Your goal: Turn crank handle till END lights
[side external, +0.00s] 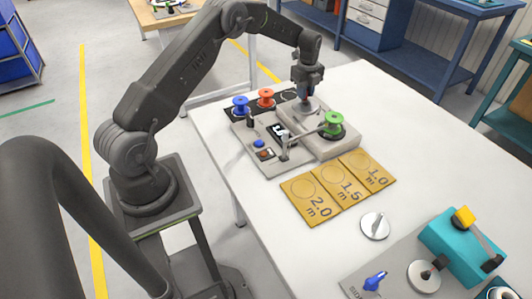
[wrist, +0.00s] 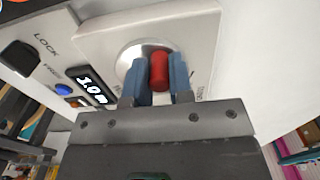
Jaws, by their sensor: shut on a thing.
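The red crank handle (wrist: 160,73) stands between the blue fingers of my gripper (wrist: 160,82) in the wrist view, and they are shut on it. It rises from a round silver disc (wrist: 130,60) on the pale machine. In the side view my gripper (side external: 308,92) points down over this disc (side external: 307,106), and the handle is mostly hidden. The machine's display (wrist: 91,87) reads 1.0 m. A blue button (wrist: 64,90) and a small orange spot (wrist: 77,102) lie beside it. I cannot read an END label or tell whether an END light is lit.
A green reel (side external: 333,120) sits on the machine close to my gripper. Blue (side external: 241,104) and orange-red (side external: 266,97) reels stand behind. Tan mats marked 2.0, 1.5 and 1.0 m (side external: 374,172) lie in front. A teal device (side external: 460,245) is at the right front.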

